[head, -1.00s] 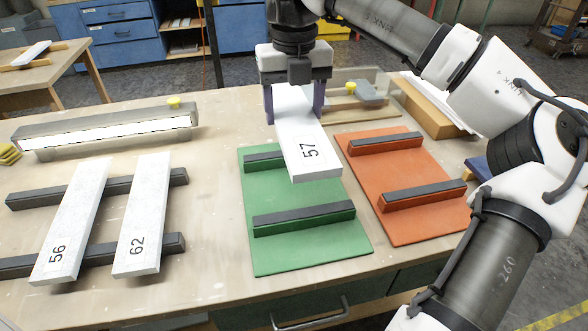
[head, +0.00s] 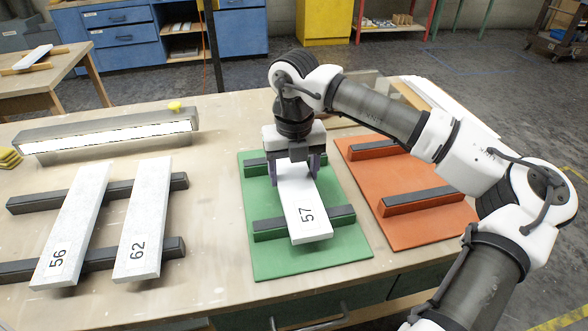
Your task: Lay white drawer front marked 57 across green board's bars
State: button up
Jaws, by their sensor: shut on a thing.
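The white drawer front marked 57 (head: 303,207) is over the green board (head: 262,265) in the head view. Its near end reaches past the near black bar (head: 336,214), and its far part is between the fingers of my gripper (head: 296,172). My gripper is shut on it from above. The far bar (head: 256,167) is partly hidden behind my gripper. The front looks at or very close to bar height; I cannot tell whether it touches the bars.
White fronts 56 (head: 73,225) and 62 (head: 144,220) lie across two black bars on the left. An orange board (head: 412,231) with two bare bars is close on the right. A long grey light fixture (head: 105,133) stands at the back left.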

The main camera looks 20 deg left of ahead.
aim_at(294, 176)
jog(key=shift+f, duration=0.1)
jog(key=o, duration=1.2)
notch_tip(294, 176, up, 12)
